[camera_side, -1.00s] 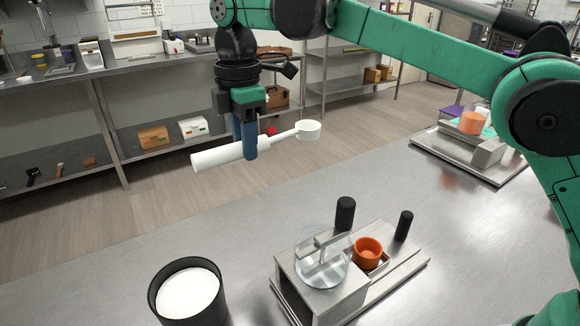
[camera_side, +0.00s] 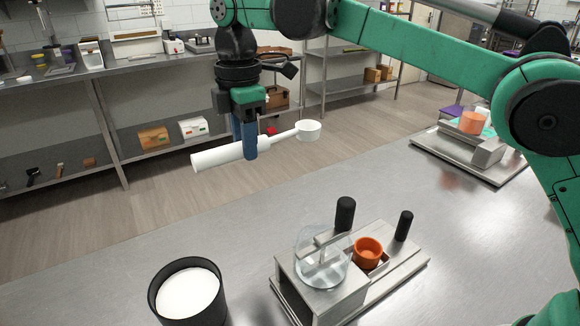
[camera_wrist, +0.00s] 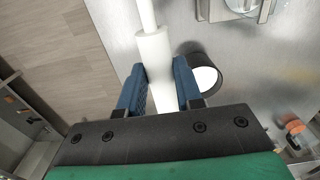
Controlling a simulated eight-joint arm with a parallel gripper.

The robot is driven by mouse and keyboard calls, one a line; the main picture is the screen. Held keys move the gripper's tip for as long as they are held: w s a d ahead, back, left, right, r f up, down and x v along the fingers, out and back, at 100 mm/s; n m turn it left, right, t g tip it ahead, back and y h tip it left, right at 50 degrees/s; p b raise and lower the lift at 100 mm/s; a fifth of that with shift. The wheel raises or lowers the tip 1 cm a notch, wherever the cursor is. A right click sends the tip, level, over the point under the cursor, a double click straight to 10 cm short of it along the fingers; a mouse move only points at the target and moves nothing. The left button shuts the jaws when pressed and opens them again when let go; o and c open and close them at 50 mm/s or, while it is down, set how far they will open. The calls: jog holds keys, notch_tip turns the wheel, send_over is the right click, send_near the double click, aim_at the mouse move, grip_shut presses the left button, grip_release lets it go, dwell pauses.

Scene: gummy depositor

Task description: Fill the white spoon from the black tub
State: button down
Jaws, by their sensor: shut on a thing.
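The white spoon has a thick handle (camera_side: 215,156) and a small round cup (camera_side: 308,130) at its right end. My gripper (camera_side: 250,154) is shut on the handle, with blue fingers on either side, and holds the spoon roughly level in the air. The handle also shows between the fingers in the wrist view (camera_wrist: 153,60); the cup is out of that view. The black tub (camera_side: 215,305) stands at the front of the steel table, filled with white material (camera_side: 188,292). It is below the spoon and apart from it. The inside of the spoon's cup is hard to see.
A steel depositor (camera_side: 330,295) with a clear bowl (camera_side: 321,268), an orange cup (camera_side: 368,252) and two black posts (camera_side: 345,213) stands right of the tub. A scale-like device (camera_side: 472,155) sits at the back right. The table between (camera_side: 150,255) is bare.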

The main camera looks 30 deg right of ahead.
jog(key=shift+a, duration=0.1)
jog(key=s+a+f+n, duration=0.2)
jog(key=s+a+n, duration=0.5)
jog(key=s+a, duration=0.15)
jog(key=s+a+f+n, duration=0.2)
jog(key=s+a+n, duration=0.4)
jog(key=s+a, duration=0.25)
notch_tip(320, 180, down, 8)
jog(key=w+g+y, duration=0.1)
jog(key=g+y, duration=0.1)
jog(key=g, duration=0.3)
jog(key=shift+w+n, duration=0.15)
jog(key=shift+n, duration=0.25)
jog(key=shift+d, duration=0.1)
jog(key=shift+r, duration=0.1)
dwell(0.5)
notch_tip(320, 180, up, 8)
jog(key=s+t+h, duration=0.1)
jog(key=t+h, duration=0.1)
jog(key=t, duration=0.3)
jog(key=shift+s+a, duration=0.25)
jog(key=shift+a, duration=0.05)
dwell(0.4)
